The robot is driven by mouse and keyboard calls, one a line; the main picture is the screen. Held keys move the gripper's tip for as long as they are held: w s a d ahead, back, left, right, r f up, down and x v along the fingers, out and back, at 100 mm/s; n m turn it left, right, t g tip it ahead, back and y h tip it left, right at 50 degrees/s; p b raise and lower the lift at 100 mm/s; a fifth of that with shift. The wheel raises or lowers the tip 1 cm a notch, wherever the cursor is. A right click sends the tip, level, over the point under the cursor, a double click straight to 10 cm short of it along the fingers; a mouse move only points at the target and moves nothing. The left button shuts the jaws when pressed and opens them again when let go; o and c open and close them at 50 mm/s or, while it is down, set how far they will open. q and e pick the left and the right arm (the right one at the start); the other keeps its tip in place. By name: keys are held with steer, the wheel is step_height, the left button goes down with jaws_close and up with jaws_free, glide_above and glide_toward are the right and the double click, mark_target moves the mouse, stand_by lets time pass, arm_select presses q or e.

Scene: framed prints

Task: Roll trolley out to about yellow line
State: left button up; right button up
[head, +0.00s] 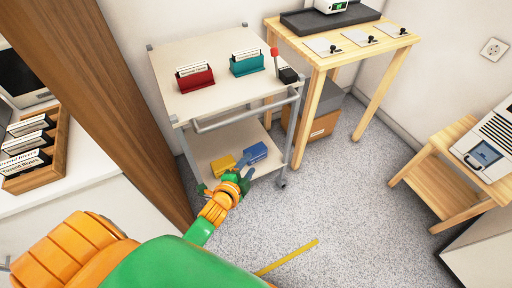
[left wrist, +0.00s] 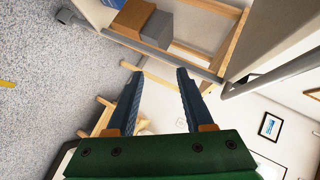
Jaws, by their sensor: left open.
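The trolley (head: 215,45) is a pale two-shelf cart with grey metal legs, castors and a grey handle rail (head: 245,111) along its near side. A short yellow line (head: 288,257) lies on the floor in front of it. My left gripper (head: 247,174) is low in front of the lower shelf, below the rail. In the left wrist view the gripper (left wrist: 158,76) is open with nothing between its fingers. A trolley leg (left wrist: 150,46) passes beyond the fingertips, and the rail (left wrist: 275,75) is to the right. I see no contact with the trolley. My right gripper is not in view.
Red (head: 195,78) and teal (head: 246,64) card holders stand on the trolley top. Yellow (head: 222,166) and blue (head: 255,153) items lie on its lower shelf. A wooden table (head: 345,50) is close behind right. A low wooden stand (head: 440,170) is right. The speckled floor between is clear.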

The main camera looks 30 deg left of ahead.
arm_select(q)
steer(key=w+a+r+m+t+b, duration=0.1)
steer(key=w+r+m+t+b, duration=0.2)
steer(key=m+t+y+b, duration=0.1)
steer(key=m+t+b, duration=0.1)
steer(key=t, duration=0.1)
glide_toward(250, 116)
steer(key=w, duration=0.8)
steer(key=w+a+r, duration=0.1)
steer(key=w, duration=0.1)
steer(key=shift+w, duration=0.15)
steer(key=shift+w+r, duration=0.1)
steer(key=shift+w, duration=0.35)
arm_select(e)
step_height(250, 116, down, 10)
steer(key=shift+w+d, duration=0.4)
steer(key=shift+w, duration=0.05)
arm_select(q)
jaws_close()
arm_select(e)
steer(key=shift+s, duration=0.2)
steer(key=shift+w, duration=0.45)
